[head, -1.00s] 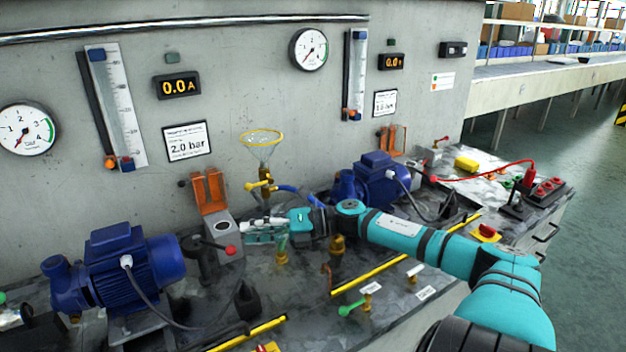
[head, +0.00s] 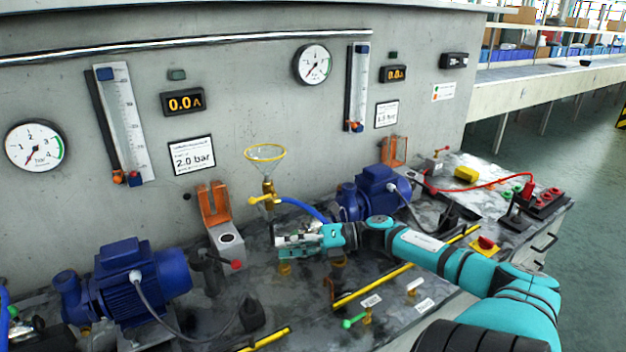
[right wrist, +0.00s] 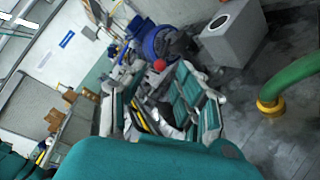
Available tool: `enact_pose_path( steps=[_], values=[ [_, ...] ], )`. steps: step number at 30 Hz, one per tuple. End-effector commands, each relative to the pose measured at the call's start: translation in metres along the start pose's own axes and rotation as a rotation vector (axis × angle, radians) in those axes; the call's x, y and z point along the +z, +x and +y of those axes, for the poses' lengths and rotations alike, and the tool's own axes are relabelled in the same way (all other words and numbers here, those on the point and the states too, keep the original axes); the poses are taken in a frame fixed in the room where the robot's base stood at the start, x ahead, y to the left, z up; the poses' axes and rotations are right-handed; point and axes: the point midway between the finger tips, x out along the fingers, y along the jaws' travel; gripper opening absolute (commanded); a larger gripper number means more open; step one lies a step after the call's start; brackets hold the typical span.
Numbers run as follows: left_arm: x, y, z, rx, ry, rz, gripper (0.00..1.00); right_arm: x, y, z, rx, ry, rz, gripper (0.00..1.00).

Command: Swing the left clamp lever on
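The left clamp lever ends in a red ball knob (head: 236,265). It sits beside a dark clamp body (head: 209,272), between the left blue pump and a grey block (head: 229,240) with a round hole. The red knob also shows in the right wrist view (right wrist: 160,65), just beyond the fingers. My right gripper (head: 280,239) is to the right of the knob, apart from it and above the bench. Its teal fingers (right wrist: 157,108) look spread, with nothing seen between them. My left gripper is not in view.
An orange bracket (head: 213,202) stands behind the grey block. A funnel (head: 265,154) with a yellow valve (head: 262,200) and a blue hose stand behind my right gripper. The left blue pump (head: 135,275) is left of the lever. A green hose (right wrist: 297,75) runs close by.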

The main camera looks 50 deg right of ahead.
Motion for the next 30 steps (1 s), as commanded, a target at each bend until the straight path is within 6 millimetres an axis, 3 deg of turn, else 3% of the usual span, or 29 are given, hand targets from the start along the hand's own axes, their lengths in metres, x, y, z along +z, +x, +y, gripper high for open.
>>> enact_pose_path(
  steps=[21,30],
  values=[
    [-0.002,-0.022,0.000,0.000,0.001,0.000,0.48,-0.001,-0.051,-0.005,-0.002,0.002,-0.001,0.33],
    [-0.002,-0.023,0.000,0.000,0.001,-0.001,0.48,-0.001,-0.058,-0.006,0.000,-0.001,-0.001,0.33]
  ],
)
